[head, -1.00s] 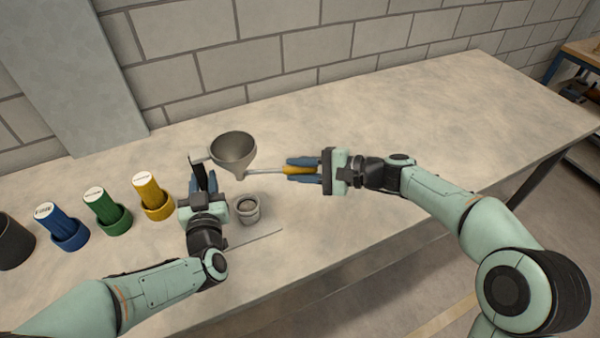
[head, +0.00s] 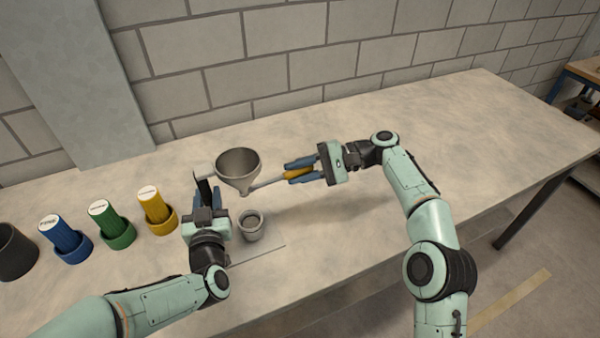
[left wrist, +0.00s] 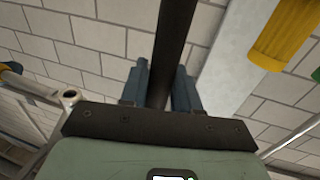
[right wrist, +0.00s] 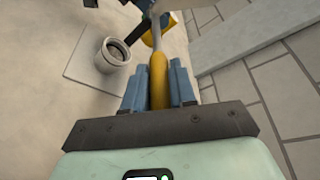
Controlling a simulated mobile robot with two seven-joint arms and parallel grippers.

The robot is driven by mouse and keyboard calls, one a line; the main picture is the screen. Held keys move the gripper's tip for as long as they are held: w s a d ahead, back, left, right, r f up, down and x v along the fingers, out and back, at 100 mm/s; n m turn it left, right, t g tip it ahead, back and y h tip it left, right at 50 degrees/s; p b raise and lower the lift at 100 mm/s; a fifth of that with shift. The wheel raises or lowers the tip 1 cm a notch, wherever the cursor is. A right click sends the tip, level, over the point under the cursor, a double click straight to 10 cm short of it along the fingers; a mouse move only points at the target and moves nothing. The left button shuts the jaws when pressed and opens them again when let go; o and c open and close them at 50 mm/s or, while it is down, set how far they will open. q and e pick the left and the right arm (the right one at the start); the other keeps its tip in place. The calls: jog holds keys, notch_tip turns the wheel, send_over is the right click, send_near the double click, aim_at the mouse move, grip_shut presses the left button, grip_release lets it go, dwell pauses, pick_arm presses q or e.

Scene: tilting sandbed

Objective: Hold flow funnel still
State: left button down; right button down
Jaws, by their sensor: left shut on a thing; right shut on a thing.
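The grey metal funnel (head: 238,164) hangs above the table, its bowl facing up. My left gripper (head: 207,197) is shut on the dark flat handle (head: 203,185) at the funnel's left; the handle also runs between its fingers in the left wrist view (left wrist: 172,50). My right gripper (head: 300,170) is shut on the yellow grip (right wrist: 158,80) of a tool with a thin metal shaft (head: 268,183). The shaft reaches to the spout area under the bowl; I cannot tell whether it touches. A small grey cup (head: 251,226) with dark contents stands below the funnel.
Blue (head: 62,235), green (head: 104,220) and yellow (head: 153,206) labelled tubes stand in matching holders at the left. A dark pot (head: 12,250) is at the far left. The table (head: 450,130) is clear at the right; a block wall stands behind.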

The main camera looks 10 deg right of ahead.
jog(key=shift+a+g, duration=0.1)
jog(key=shift+g, duration=0.2)
jog(key=c, duration=1.1)
grip_release()
jog(key=shift+o, duration=0.5)
